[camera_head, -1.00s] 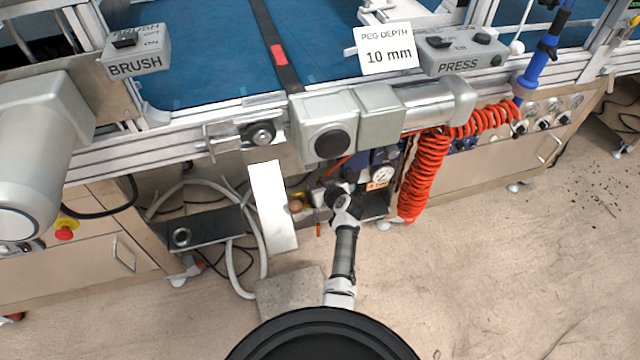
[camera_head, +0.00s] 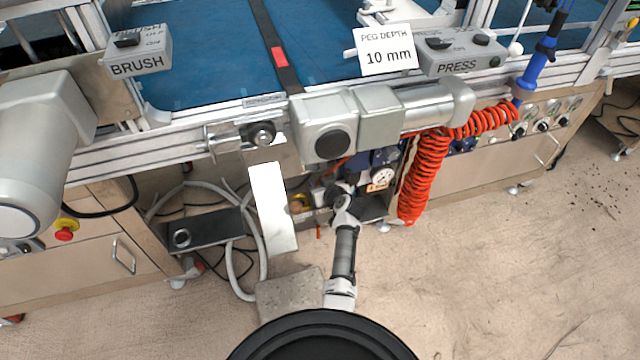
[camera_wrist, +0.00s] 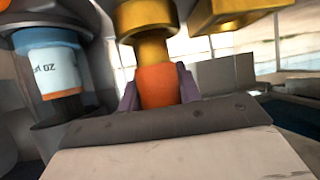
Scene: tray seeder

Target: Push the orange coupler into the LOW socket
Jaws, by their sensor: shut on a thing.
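In the wrist view the orange coupler (camera_wrist: 158,87) sits between the two fingers of my gripper (camera_wrist: 159,92), which is shut on it. A brass socket (camera_wrist: 148,18) is directly beyond the coupler and in line with it. The coupler's tip meets a narrower brass neck (camera_wrist: 151,52); I cannot tell how deeply it is seated. A second brass fitting (camera_wrist: 232,10) is to the right. No LOW label is readable. In the head view my gripper is under the machine's front edge, and the coupler is too small or hidden to make out.
A blue-topped cylinder with a white label (camera_wrist: 50,68) stands close on the left in the wrist view. In the head view, a pressure gauge (camera_head: 382,177), a coiled orange hose (camera_head: 424,175) and a hanging light plate (camera_head: 272,205) surround the arm. The floor in front is open.

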